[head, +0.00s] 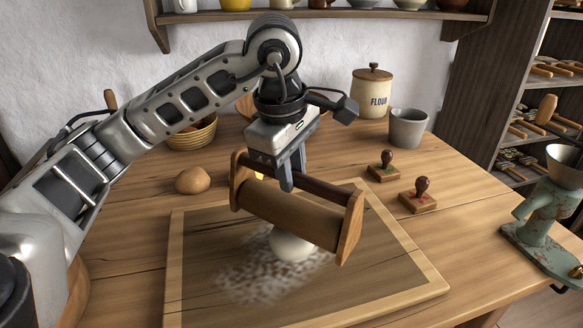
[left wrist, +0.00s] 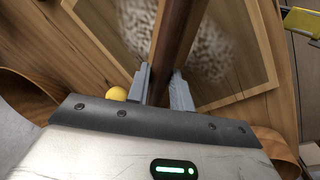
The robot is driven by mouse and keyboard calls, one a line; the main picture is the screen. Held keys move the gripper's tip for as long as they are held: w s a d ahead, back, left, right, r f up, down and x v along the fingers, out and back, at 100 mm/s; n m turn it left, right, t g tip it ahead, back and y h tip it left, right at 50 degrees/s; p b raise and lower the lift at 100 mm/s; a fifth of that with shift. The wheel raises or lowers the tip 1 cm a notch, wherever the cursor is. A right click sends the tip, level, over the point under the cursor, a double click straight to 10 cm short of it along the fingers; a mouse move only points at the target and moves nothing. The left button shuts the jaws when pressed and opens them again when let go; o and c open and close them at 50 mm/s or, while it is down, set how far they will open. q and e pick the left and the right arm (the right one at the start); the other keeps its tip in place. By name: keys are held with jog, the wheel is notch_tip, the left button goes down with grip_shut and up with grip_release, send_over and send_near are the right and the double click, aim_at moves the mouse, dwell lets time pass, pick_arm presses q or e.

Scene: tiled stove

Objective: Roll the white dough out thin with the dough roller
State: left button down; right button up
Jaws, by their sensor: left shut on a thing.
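The dough roller (head: 290,212) has a wooden cylinder between two end plates and a dark handle bar above. My left gripper (head: 287,180) is shut on the handle bar and holds the roller, tilted in the picture, over the board. In the left wrist view the handle (left wrist: 172,45) runs between the fingers (left wrist: 160,88). The white dough (head: 291,246) is a rounded lump on the framed wooden board (head: 195,262), partly hidden behind the roller. Whether roller and dough touch, I cannot tell. White flour (head: 240,282) is spread around the dough. My right gripper is not in view.
A brown loaf or potato-like lump (head: 192,181) lies left of the board. Two stamps (head: 384,167) (head: 419,196), a flour jar (head: 371,92) and a grey cup (head: 408,127) stand behind and right. A green grinder (head: 548,215) stands at the right edge.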

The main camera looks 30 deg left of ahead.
pick_arm(q)
jog(key=shift+f, duration=0.3)
jog(key=shift+s, duration=0.1)
jog(key=shift+s+b, duration=0.15)
jog(key=shift+b, duration=0.2)
jog(key=shift+r+p, duration=2.8)
jog(key=shift+r, duration=0.8)
jog(key=shift+f, duration=0.1)
